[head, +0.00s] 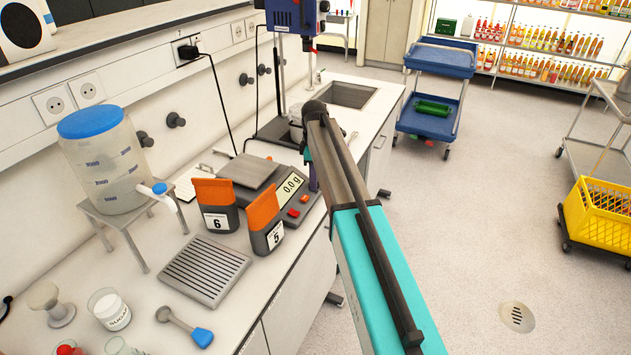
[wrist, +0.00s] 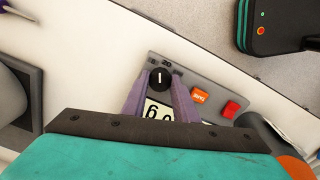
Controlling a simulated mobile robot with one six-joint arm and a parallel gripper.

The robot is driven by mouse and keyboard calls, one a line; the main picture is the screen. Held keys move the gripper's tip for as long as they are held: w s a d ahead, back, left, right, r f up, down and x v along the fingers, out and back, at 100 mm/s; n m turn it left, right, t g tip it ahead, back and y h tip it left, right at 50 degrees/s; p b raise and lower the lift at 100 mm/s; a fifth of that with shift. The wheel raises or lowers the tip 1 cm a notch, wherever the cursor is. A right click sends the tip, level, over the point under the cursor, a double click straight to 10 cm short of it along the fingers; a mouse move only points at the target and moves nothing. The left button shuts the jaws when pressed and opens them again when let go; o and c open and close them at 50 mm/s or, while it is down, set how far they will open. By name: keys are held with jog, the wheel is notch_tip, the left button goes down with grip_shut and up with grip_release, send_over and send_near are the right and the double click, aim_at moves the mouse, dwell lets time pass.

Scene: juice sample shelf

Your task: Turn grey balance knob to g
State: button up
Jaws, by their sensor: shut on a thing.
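The balance (head: 246,170) stands on the bench, with a flat pan, a lit display (head: 290,184) and red buttons. Its control panel also shows in the wrist view (wrist: 213,108). The knob (wrist: 160,85) looks dark, nearly black, with a white pointer line that is roughly upright in that picture. Small marks sit around it, too small to read surely. My gripper (wrist: 161,90) has its purple fingers on either side of the knob, shut on it. In the head view my arm hides the knob.
Orange-topped holders numbered 6 (head: 217,220) and 5 (head: 274,238) stand close in front of the balance. A slotted metal tray (head: 205,268) lies nearer. A stand device (head: 291,15) and sink (head: 347,94) are behind.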

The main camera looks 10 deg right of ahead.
jog(key=shift+s+a+n+b, duration=0.15)
jog(key=shift+n+b, duration=0.2)
jog(key=shift+n, duration=1.55)
jog(key=o, duration=0.8)
jog(key=shift+r, duration=0.1)
jog(key=shift+r+b, duration=0.35)
jog(key=shift+r, duration=0.4)
notch_tip(320, 180, up, 12)
jog(key=b, duration=0.3)
